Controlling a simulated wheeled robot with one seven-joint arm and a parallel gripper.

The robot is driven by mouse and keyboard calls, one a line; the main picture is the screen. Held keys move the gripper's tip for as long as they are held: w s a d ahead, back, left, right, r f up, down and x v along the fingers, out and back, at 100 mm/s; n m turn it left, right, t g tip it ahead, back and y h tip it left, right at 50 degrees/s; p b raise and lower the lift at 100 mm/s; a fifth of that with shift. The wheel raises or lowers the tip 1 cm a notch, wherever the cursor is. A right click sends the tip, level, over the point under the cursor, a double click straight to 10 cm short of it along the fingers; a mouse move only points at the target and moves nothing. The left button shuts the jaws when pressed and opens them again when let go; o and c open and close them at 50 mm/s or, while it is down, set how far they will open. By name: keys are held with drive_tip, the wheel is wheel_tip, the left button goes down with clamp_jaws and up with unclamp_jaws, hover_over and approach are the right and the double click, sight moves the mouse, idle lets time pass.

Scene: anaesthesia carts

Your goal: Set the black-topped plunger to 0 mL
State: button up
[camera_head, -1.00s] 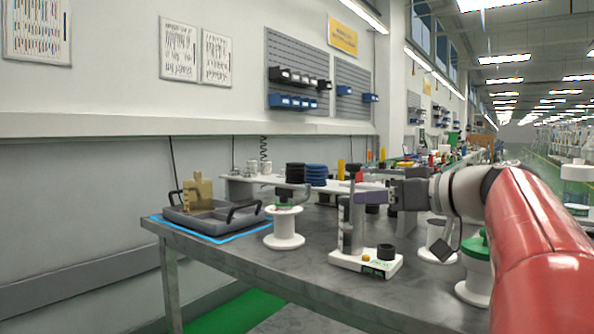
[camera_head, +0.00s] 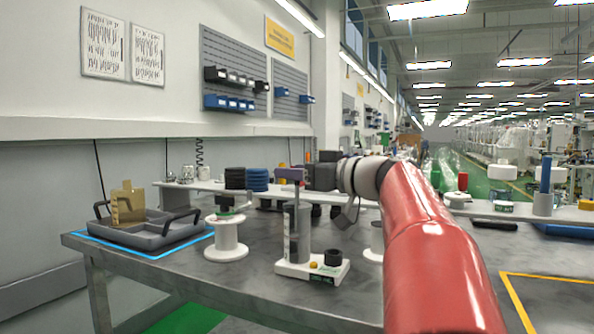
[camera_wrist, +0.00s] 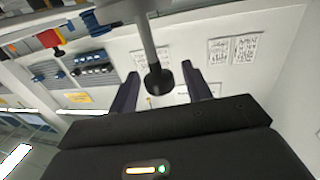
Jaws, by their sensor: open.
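The black-topped plunger shows in the wrist view as a grey rod with a round black knob (camera_wrist: 160,80) at its end. My gripper (camera_wrist: 163,78) is open, with one dark finger on each side of the knob and a gap on both sides. In the head view, the upright grey cylinder device (camera_head: 297,235) stands on a white base on the bench. My gripper's purple-grey finger (camera_head: 290,174) is at the top of its rod and hides the knob there. Scale marks are too small to read.
A black ring-shaped part (camera_head: 333,257) and a yellow button sit on the device's base. A white spool (camera_head: 228,240) stands to the left, and a grey tray (camera_head: 170,237) lies farther left. Black and blue discs (camera_head: 257,180) are stacked on the shelf behind. The front bench surface is clear.

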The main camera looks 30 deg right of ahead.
sight(298, 205)
clamp_jaws()
drive_tip(key=shift+f, duration=0.15)
wheel_tip(298, 205, down, 4)
drive_tip(key=b, duration=0.5)
drive_tip(key=shift+f+b, duration=0.2)
drive_tip(key=shift+b, duration=0.15)
drive_tip(key=shift+c, duration=0.4)
unclamp_jaws()
drive_tip(key=shift+f, duration=0.1)
drive_tip(key=shift+o, duration=0.4)
drive_tip(key=shift+s+d, duration=0.1)
